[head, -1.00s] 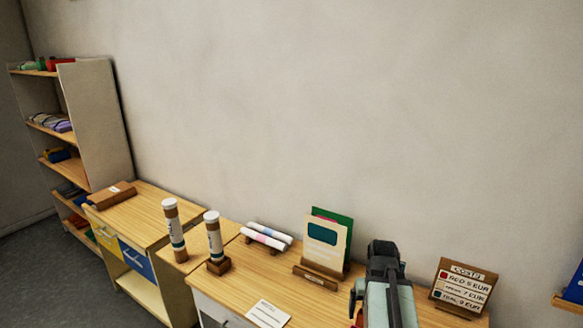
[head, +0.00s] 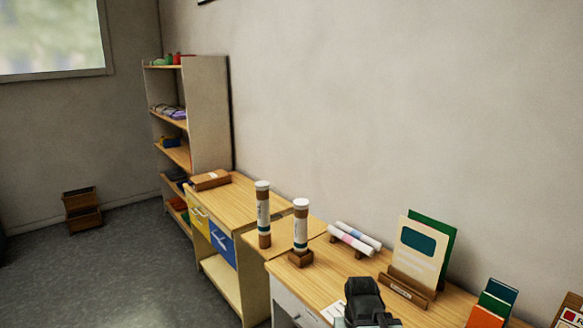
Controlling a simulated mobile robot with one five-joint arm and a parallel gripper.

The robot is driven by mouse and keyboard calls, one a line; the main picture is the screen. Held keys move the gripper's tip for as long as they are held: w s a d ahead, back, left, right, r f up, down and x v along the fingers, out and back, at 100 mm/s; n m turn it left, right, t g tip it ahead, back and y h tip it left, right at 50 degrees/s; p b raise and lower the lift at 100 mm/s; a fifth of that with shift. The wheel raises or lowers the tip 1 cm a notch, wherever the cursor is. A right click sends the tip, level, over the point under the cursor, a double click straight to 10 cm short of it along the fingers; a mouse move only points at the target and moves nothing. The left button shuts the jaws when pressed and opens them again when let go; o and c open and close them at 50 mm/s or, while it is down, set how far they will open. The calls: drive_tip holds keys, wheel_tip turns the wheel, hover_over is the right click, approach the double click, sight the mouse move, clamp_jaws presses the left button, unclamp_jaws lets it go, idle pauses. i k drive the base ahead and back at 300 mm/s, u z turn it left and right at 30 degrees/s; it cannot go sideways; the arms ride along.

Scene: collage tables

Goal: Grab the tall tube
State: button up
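Two upright tubes with white caps, brown bodies and pale labelled bands stand near the left end of the desk. The left tube (head: 263,215) stands close to the seam with the neighbouring cabinet. The right tube (head: 301,226) stands in a small wooden block base (head: 301,259). They look alike in height, and I cannot tell which is taller. A dark part of my arm shows at the bottom, to the right of and nearer than the tubes. My gripper's fingers are not visible.
Rolled papers lie on a low rack (head: 353,240) right of the tubes. A card holder (head: 408,286) and coloured cards (head: 492,306) stand farther right. A cabinet (head: 240,201) with a brown box (head: 210,180) and a shelf unit (head: 207,115) stand left. The floor at left is mostly clear.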

sight(264, 206)
drive_tip(key=u, duration=0.15)
drive_tip(key=k, duration=0.5)
drive_tip(key=u, duration=1.45)
drive_tip(key=i, duration=1.1)
drive_tip(key=z, duration=0.35)
drive_tip(key=i, duration=1)
drive_tip(key=u, duration=0.05)
